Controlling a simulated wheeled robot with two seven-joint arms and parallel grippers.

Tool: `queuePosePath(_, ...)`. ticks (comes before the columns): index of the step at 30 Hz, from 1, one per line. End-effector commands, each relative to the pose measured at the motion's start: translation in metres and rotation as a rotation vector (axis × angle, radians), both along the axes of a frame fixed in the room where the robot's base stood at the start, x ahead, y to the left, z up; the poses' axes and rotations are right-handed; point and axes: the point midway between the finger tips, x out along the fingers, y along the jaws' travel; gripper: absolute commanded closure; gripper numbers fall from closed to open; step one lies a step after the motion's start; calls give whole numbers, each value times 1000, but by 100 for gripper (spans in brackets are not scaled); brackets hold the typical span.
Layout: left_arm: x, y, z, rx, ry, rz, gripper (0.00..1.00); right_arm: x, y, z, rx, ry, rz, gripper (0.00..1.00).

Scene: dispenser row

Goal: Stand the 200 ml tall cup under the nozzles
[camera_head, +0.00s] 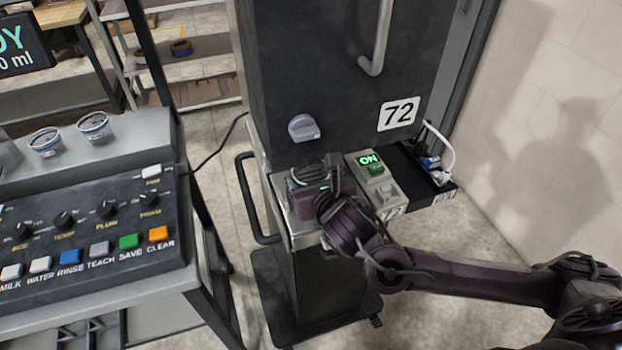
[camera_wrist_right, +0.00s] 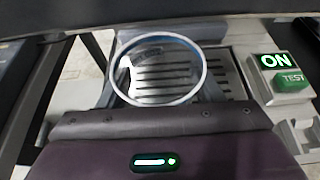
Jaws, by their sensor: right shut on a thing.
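My right gripper (camera_head: 325,190) is shut on a clear cup (camera_wrist_right: 158,70) with a blue rim, upright in the right wrist view. In the head view only part of the cup's rim (camera_head: 310,172) shows, in front of the dark cabinet. Below the cup is a slatted grey tray (camera_wrist_right: 222,72). Whether the cup's base touches the tray cannot be told. The fingertips are largely hidden behind the gripper's body. No nozzles can be made out, and no volume mark is readable on the cup. My left gripper is not in view.
The dark cabinet (camera_head: 335,80) labelled 72 has a grey knob (camera_head: 303,127). A green ON/TEST switch box (camera_head: 377,180) stands right of the tray. A wall closes the right side.

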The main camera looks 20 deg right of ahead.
Motion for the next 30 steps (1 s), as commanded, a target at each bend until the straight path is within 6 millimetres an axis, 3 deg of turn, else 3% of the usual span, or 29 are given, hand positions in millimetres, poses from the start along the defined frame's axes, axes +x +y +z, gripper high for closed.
queuePosePath(19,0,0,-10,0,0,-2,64,0,0,-12,-1,0,0,62)
queuePosePath(20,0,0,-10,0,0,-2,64,0,0,-12,-1,0,0,39)
queuePosePath(24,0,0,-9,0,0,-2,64,0,0,-11,0,0,0,21)
queuePosePath(26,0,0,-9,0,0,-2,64,0,0,-11,0,0,0,15)
queuePosePath(30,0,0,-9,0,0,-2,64,0,0,-11,0,0,0,15)
